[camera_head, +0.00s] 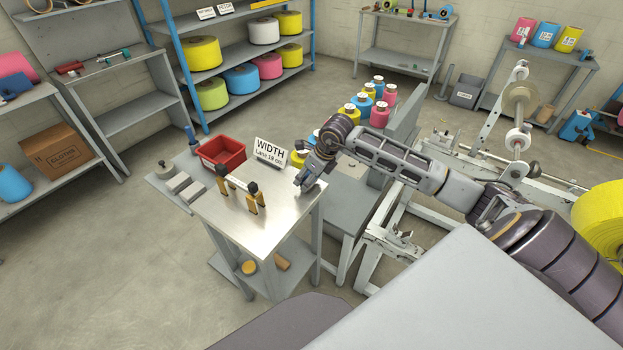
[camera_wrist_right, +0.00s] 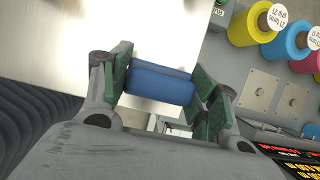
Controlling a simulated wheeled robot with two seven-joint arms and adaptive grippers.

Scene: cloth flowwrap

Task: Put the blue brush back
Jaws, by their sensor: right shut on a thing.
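The blue brush (camera_wrist_right: 160,82) shows in the right wrist view as a blue block between the green pads of my right gripper (camera_wrist_right: 165,86). My right gripper is shut on it. In the head view my right gripper (camera_head: 307,182) is over the right edge of the grey metal table (camera_head: 270,212), near the white WIDTH sign (camera_head: 270,153). I cannot make out the brush in the head view; the gripper hides it. My left gripper is not in view.
A red bin (camera_head: 221,152) stands at the table's back left. A slim blue object (camera_head: 191,136) stands left of the bin. Colored spools (camera_head: 379,112) stand behind the arm. The table's front is clear.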

